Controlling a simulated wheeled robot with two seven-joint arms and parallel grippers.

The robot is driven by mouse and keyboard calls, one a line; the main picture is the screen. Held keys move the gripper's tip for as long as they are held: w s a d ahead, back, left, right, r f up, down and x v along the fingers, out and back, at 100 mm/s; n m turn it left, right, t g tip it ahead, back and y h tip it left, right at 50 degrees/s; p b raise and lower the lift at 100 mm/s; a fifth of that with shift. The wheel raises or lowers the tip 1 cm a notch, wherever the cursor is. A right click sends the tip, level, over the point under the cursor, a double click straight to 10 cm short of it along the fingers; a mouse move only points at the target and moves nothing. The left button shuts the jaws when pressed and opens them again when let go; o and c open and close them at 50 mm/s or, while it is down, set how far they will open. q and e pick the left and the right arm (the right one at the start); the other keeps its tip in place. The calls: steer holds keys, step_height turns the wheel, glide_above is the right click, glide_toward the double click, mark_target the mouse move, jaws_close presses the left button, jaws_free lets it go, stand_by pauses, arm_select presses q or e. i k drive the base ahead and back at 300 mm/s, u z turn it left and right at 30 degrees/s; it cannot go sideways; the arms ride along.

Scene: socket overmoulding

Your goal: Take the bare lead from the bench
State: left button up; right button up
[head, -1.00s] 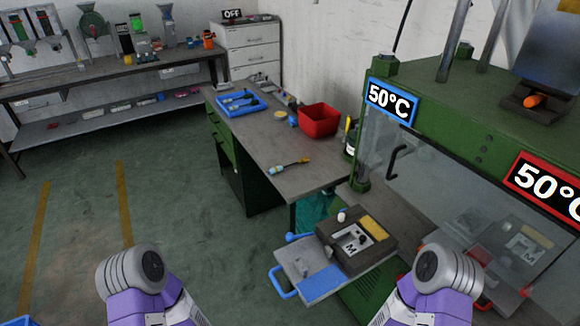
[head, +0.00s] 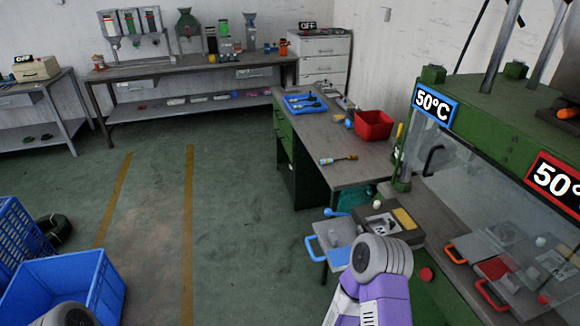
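The bench (head: 330,135) stands right of the middle, with a grey top and green drawers. A blue tray (head: 318,108) at its far end holds several dark, thin items; they are too small to tell whether one is the bare lead. A thin item with a yellow end (head: 338,159) lies alone nearer the front of the bench top; I cannot tell whether it is a lead or a tool. Neither gripper shows. Only a purple and grey part of my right arm and a grey bit of my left arm show at the bottom, away from the bench top.
A red bin (head: 373,125) stands on the bench. The green press (head: 500,120) with 50°C signs is on the right, a mould (head: 390,219) and blue-handled plate before it. Blue crates (head: 65,287) stand lower left. The green floor between is clear.

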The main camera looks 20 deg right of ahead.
mark_target(330, 161)
steer(key=u, duration=0.4)
steer(key=i, duration=1.15)
steer(key=z, duration=0.45)
steer(key=i, duration=1.45)
steer(key=z, duration=1.2)
